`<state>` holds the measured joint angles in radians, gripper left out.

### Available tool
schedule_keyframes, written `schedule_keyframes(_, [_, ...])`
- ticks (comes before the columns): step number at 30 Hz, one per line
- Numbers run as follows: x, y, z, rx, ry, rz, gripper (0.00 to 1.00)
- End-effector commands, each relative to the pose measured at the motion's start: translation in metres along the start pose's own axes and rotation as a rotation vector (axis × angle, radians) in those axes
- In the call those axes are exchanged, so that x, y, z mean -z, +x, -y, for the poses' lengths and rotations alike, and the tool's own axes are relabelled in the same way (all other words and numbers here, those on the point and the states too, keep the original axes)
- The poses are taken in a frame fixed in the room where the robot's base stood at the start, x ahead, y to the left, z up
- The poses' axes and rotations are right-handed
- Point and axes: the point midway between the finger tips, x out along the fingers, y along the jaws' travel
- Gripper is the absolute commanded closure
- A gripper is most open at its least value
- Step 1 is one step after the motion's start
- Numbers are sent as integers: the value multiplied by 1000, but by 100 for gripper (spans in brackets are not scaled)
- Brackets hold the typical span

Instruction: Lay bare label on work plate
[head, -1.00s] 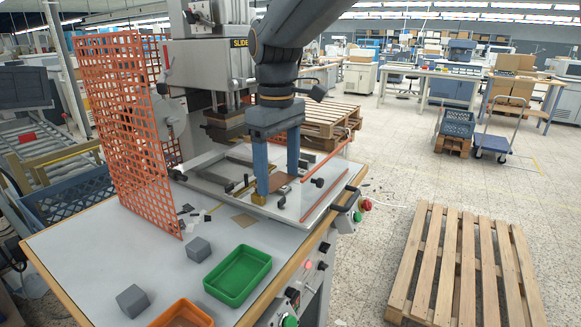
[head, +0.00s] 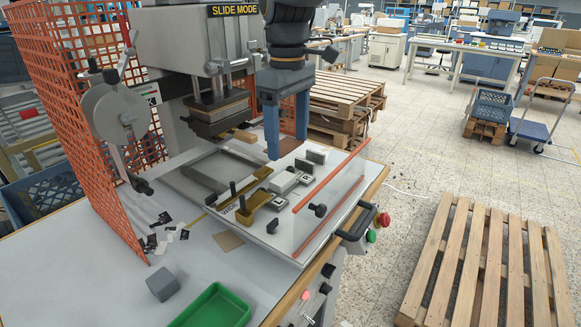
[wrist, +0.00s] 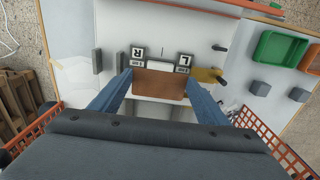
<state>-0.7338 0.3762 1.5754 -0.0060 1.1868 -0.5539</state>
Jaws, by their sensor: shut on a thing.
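My gripper (head: 287,148) is shut on a flat brown label (wrist: 158,88), which spans between its two blue fingers in the wrist view. In the head view the label (head: 287,121) shows partly between the fingers. The gripper is above the far part of the pale work plate (head: 282,231), beside the press head; the exact height is unclear. The plate carries small blocks, brass clamps and black knobs. In the wrist view, blocks marked R (wrist: 138,54) and L (wrist: 184,61) sit just beyond the label's edge. The label hides the plate below it.
The press head (head: 218,113) hangs left of my gripper. An orange mesh guard (head: 75,110) stands at left. A clear, red-edged shield (head: 330,200) borders the plate at right. A green tray (head: 214,308) and grey cube (head: 162,284) are on the bench; a wooden pallet (head: 480,262) is on the floor.

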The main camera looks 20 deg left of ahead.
Motion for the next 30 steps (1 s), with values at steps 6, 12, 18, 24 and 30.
schedule_keyframes(6, [-1,35,1,1,1,2,55])
schedule_keyframes(12, [-1,50,1,1,1,2,55])
schedule_keyframes(18, [-1,75,1,2,1,3,55])
schedule_keyframes(24, [-1,81,0,-1,1,-1,55])
schedule_keyframes(30, [-1,84,0,0,1,0,55])
